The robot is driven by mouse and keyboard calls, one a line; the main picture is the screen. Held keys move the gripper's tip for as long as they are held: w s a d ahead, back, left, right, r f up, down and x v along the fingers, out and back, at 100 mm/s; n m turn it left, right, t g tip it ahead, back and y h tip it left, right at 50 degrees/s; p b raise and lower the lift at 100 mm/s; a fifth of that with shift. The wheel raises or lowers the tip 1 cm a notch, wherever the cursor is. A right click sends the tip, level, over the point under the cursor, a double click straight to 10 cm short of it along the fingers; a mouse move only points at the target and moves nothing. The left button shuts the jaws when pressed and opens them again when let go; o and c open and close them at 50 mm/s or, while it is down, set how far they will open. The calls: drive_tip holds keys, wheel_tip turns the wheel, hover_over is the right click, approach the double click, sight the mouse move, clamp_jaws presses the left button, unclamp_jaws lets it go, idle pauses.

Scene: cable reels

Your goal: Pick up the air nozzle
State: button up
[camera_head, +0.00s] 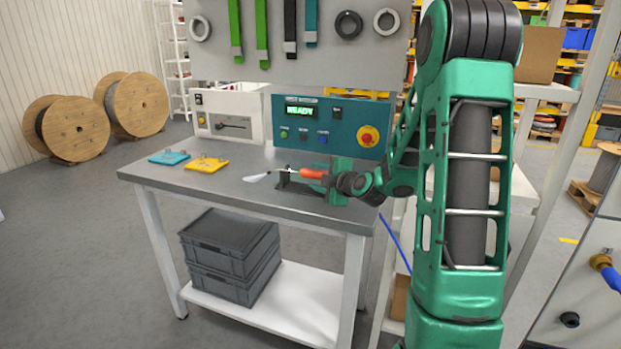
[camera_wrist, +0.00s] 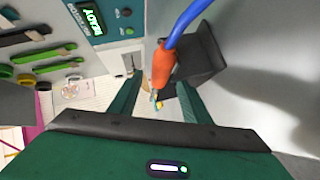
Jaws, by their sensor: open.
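The air nozzle (camera_wrist: 163,65) has an orange body with a small brass-coloured end and a blue hose at its other end. It is at a black holder (camera_wrist: 200,62) in the wrist view. The orange body also shows in the head view (camera_head: 312,174), above the bench top. My gripper (camera_wrist: 157,86) is open, with its green fingers on either side of the nozzle's lower end in the picture; I cannot tell whether they touch it. In the head view my gripper (camera_head: 332,179) is right beside the orange body and partly hides the holder (camera_head: 287,183).
The grey workbench (camera_head: 225,185) carries a teal panel reading READY (camera_head: 330,125), a white box (camera_head: 228,115), and blue (camera_head: 169,158) and yellow (camera_head: 204,165) pieces. Tools hang on the back board. Grey crates (camera_head: 230,255) sit below. The front left bench top is clear.

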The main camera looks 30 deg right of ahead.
drive_tip(key=shift+x, duration=1)
clamp_jaws()
drive_tip(key=shift+r, duration=0.55)
drive_tip(key=s+a+r, duration=0.3)
drive_tip(key=a+r, duration=0.7)
drive_tip(key=a, duration=0.1)
drive_tip(key=shift+s, duration=0.2)
